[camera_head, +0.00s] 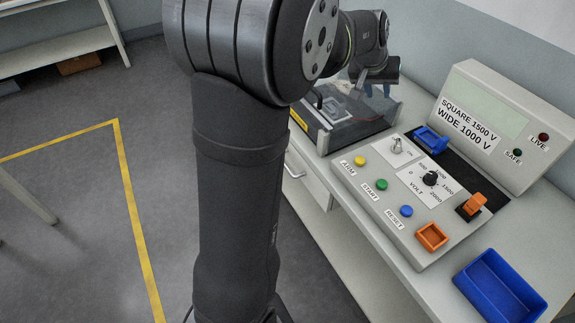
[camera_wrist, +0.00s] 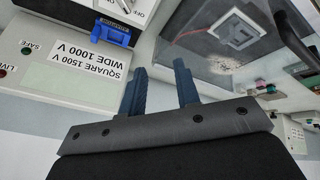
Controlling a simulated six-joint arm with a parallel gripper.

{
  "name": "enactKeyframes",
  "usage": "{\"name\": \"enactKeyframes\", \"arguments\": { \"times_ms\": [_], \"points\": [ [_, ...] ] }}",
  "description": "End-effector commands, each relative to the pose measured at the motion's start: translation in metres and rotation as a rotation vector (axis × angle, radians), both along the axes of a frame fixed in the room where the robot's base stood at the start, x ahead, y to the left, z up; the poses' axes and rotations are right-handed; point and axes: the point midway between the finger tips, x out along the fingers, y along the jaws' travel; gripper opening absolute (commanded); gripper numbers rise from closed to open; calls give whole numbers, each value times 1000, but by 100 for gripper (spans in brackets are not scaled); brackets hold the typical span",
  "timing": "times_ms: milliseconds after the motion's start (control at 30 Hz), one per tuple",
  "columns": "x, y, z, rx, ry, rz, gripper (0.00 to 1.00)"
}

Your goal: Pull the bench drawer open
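The bench drawer (camera_head: 309,182) is a pale front under the bench's left edge in the head view, with a curved metal handle (camera_head: 291,166). It looks closed, though my arm hides part of its surroundings. My gripper is beyond the handle, up over the far end of the bench near the clear-walled box, and is not on the handle. In the wrist view my gripper (camera_wrist: 160,86) has its two dark fingers apart with nothing between them. I cannot make out the drawer in the wrist view.
A clear-walled box (camera_head: 341,135) stands on the bench above the drawer. A control panel (camera_head: 400,215) with buttons and a knob sits beside it, with a display box (camera_head: 500,115) behind and a blue tray (camera_head: 500,287) at the front. The floor left of the bench is open.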

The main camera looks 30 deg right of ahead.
Motion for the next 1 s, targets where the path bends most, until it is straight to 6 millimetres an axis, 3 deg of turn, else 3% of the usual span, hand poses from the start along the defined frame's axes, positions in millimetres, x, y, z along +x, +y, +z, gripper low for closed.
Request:
{"name": "enactKeyframes", "arguments": {
  "times_ms": [33, 267, 367, 500, 633, 800, 1000],
  "points": [
    [30, 9, 0, -43, 36, 77, 29],
    [138, 58, -13, -213, 186, 360, 29],
    [174, 91, -39, -246, 260, 442, 29],
    [203, 148, -99, -257, 389, 494, 29],
    [203, 206, -167, -283, 543, 482, 29],
    [179, 275, -239, -428, 722, 443, 29],
    [153, 332, -282, -690, 794, 439, 29]
  ]
}}
